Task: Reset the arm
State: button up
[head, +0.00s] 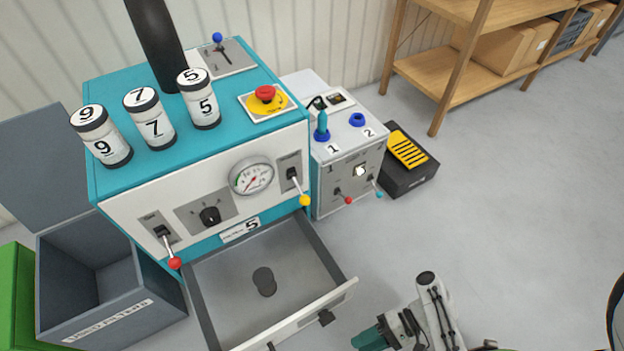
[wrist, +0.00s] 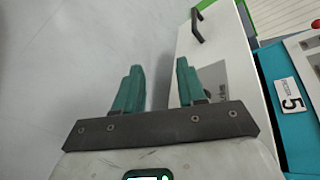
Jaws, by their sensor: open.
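My gripper (head: 369,338) shows at the bottom of the head view, in front of and to the right of the open drawer. In the wrist view its two teal fingers (wrist: 158,88) stand apart with nothing between them. The white drawer front (wrist: 218,80) with a dark handle lies just beyond and to the right of the fingers. My arm is only partly in the head view.
The teal and white machine (head: 130,195) has its drawer (head: 225,270) pulled out, a dark round piece inside. Numbered canisters (head: 157,125) stand on top. A grey bin (head: 85,320) is at left, a control box (head: 350,165) at right.

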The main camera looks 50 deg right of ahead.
jog(key=w+d+r+n+g+h, duration=0.2)
jog(key=w+r+n+h, duration=0.15)
jog(key=r, duration=0.35)
jog(key=w+d+r+n+g+h, duration=0.1)
jog(key=w+d+r+n+h, duration=0.1)
jog(key=r+n+h, duration=0.4)
jog(key=w+d+r+n+g+h, duration=0.2)
jog(key=w+r+h, duration=0.1)
jog(key=r, duration=0.5)
notch_tip(320, 180, up, 30)
jog(key=p, duration=3)
jog(key=shift+s+f+p, duration=0.15)
jog(key=shift+s+p, duration=0.1)
jog(key=shift+p, duration=0.05)
